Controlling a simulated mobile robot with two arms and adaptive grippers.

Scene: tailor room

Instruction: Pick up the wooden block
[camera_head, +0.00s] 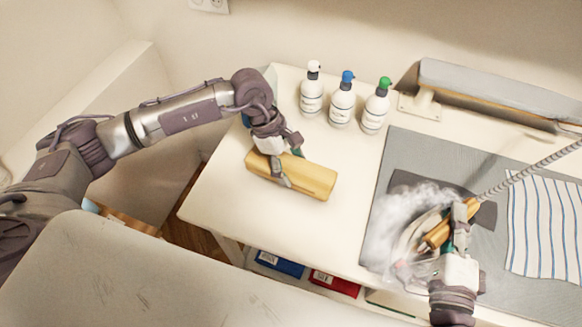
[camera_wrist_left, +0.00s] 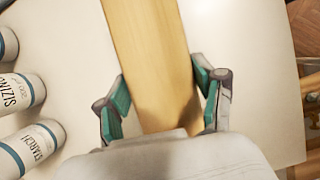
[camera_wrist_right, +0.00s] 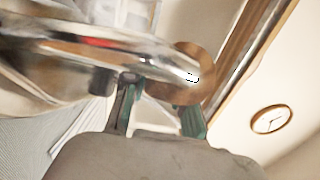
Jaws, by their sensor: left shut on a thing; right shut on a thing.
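The wooden block (camera_head: 312,180) is long and light brown, on the white table left of the grey mat. My left gripper (camera_head: 281,170) is shut across its left part, with one finger on each long side. In the left wrist view the block (camera_wrist_left: 152,50) runs away from between the two fingers (camera_wrist_left: 163,108). I cannot tell whether the block touches the table. My right gripper (camera_head: 457,225) is shut on the wooden handle of a steam iron (camera_head: 432,236) over the grey mat. The iron's metal body (camera_wrist_right: 110,45) fills the upper left of the right wrist view.
White steam (camera_head: 395,230) hides part of the iron and a dark cloth (camera_head: 405,185) on the grey mat (camera_head: 400,150). Bottles with white (camera_head: 312,90), blue (camera_head: 342,100) and green (camera_head: 376,108) caps stand behind the block. A striped cloth (camera_head: 545,225) lies right. The table's front left is clear.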

